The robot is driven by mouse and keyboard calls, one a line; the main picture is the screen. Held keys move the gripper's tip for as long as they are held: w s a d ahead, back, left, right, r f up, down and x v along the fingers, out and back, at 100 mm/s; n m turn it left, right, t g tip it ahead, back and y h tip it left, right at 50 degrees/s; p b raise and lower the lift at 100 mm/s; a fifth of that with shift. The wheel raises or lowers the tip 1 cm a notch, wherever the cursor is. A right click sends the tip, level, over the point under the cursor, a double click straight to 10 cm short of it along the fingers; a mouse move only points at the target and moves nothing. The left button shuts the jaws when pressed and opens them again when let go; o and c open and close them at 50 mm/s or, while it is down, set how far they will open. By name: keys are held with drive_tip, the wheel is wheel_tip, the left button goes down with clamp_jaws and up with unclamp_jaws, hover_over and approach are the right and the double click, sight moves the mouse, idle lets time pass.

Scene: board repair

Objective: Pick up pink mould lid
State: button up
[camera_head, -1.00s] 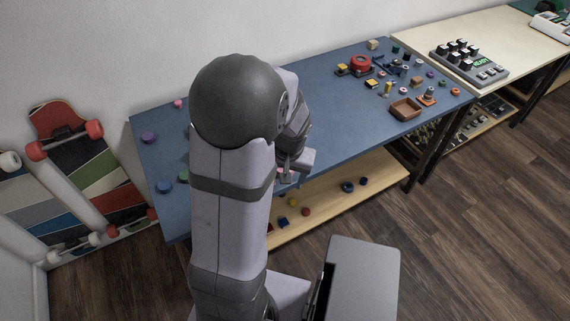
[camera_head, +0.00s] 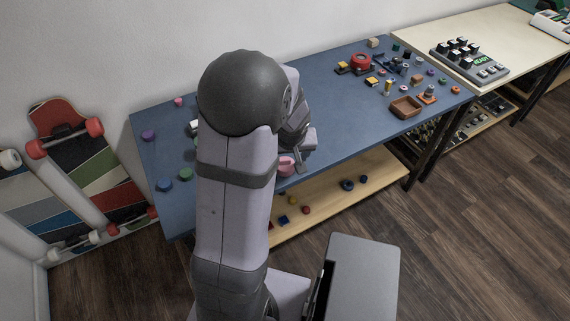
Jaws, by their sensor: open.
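A pink round piece (camera_head: 286,166), which looks like the pink mould lid, sits near the front edge of the blue table top (camera_head: 340,125). My arm hides part of the area to its left. My gripper (camera_head: 303,167) is right beside the pink piece, on its right side in the picture. Its jaws are open; I cannot tell whether a finger touches the piece. A smaller pink piece (camera_head: 178,101) lies at the back left of the table.
Purple (camera_head: 148,135), blue (camera_head: 164,185) and green (camera_head: 185,174) pieces lie on the table's left end. A brown tray (camera_head: 405,107) and several small parts crowd the right end. The table's middle is clear. A wooden shelf (camera_head: 340,188) runs below.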

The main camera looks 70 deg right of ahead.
sight(285, 159)
drive_tip(key=shift+d+x, duration=0.15)
drive_tip(key=shift+x, duration=1.15)
drive_tip(key=shift+d+x, duration=0.1)
drive_tip(key=shift+x, duration=1.2)
drive_tip(key=shift+w+r, duration=0.15)
drive_tip(key=shift+w, duration=0.05)
drive_tip(key=c, duration=1.1)
